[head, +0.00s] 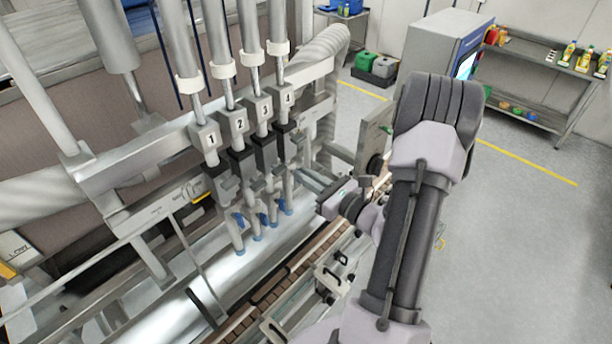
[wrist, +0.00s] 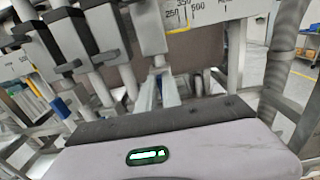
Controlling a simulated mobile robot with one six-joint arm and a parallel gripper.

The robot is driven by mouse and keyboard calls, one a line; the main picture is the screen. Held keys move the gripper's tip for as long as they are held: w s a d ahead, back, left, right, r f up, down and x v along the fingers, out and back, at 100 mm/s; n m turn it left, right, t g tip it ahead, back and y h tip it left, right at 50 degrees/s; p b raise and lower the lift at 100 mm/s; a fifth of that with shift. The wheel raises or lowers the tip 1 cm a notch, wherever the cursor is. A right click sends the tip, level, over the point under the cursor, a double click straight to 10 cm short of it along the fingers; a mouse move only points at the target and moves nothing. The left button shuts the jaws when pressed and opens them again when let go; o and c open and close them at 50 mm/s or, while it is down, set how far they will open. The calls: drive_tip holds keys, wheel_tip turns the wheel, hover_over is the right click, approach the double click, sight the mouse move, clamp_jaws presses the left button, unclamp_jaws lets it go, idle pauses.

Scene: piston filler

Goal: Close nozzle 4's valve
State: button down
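The block labelled 4 (head: 287,98) is the rightmost of the numbered nozzle blocks in the head view. Below it a thin nozzle tube (head: 289,188) hangs down to a blue tip. A small blue handle (head: 282,205) shows beside that tip; its exact angle is too small to tell. My gripper (head: 326,206) is to the right of nozzle 4, apart from it in the head view. In the wrist view, metal nozzle parts (wrist: 150,42) stand beyond the gripper body, with a blue handle (wrist: 61,107) at left.
Blocks 1 (head: 208,137), 2 (head: 237,124) and 3 (head: 263,110) stand close to the left of nozzle 4. A conveyor (head: 300,264) runs below the nozzles. A metal frame beam (head: 140,165) lies behind. Open floor (head: 520,215) is at right.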

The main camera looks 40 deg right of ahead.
idle(0.4)
drive_tip(key=m, duration=0.2)
drive_tip(key=m+p, duration=0.1)
drive_tip(key=m, duration=0.2)
drive_tip(key=shift+d+m, duration=0.3)
drive_tip(key=shift+d, duration=0.05)
drive_tip(key=m, duration=0.1)
drive_tip(key=m+p, duration=0.1)
drive_tip(key=m, duration=0.1)
drive_tip(key=m+p, duration=0.1)
drive_tip(key=m, duration=0.1)
drive_tip(key=shift+d+f, duration=0.25)
drive_tip(key=shift+w+d+f+m+p, duration=0.15)
drive_tip(key=shift+m+p, duration=0.2)
drive_tip(key=shift+m, duration=0.85)
drive_tip(key=shift+s+a+f+m+p, duration=0.15)
drive_tip(key=shift+m+p, duration=0.25)
drive_tip(key=shift+m, duration=0.8)
drive_tip(key=shift+w+d+f+m+p, duration=0.15)
drive_tip(key=shift+m+p, duration=0.2)
drive_tip(key=shift+m, duration=0.85)
drive_tip(key=c, duration=1.5)
unclamp_jaws()
drive_tip(key=shift+f, duration=0.1)
